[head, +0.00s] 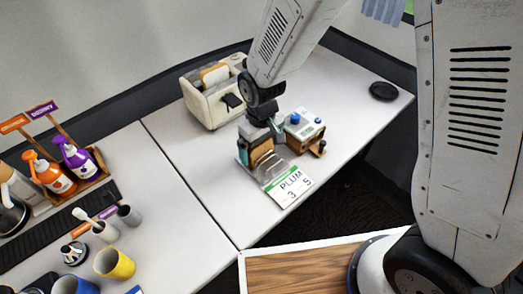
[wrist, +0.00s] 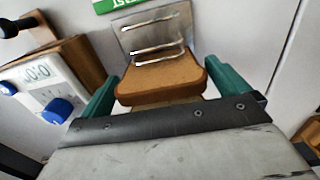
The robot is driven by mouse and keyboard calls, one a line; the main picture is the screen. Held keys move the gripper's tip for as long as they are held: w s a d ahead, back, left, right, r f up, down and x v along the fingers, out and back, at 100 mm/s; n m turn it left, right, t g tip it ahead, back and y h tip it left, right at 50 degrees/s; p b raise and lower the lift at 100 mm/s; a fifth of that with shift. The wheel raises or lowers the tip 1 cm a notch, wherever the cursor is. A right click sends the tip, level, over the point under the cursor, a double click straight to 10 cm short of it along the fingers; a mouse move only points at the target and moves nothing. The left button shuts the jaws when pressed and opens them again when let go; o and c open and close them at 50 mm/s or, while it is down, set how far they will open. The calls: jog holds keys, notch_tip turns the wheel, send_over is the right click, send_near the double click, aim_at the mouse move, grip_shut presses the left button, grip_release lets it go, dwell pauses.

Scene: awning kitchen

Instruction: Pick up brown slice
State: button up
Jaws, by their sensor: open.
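The brown slice (wrist: 165,78) stands at a metal wire rack (wrist: 150,28), its broad brown edge facing my gripper in the wrist view. In the head view the slice (head: 262,154) shows only in part below my gripper. My gripper (head: 259,147) is open, with one teal finger on each side of the slice. In the wrist view the gripper (wrist: 164,88) has its fingers close to both sides of the slice; I cannot tell whether they touch it. The slice's lower part is hidden behind the gripper body.
A cream toaster (head: 208,100) with a tan slice (head: 213,74) stands behind left. A white-fronted wooden box with blue knobs (head: 304,128) sits close on the right. The right counter has a dark round object (head: 383,91).

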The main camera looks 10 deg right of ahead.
jog(key=c, duration=0.6)
jog(key=shift+r, duration=0.1)
jog(key=shift+c, duration=0.2)
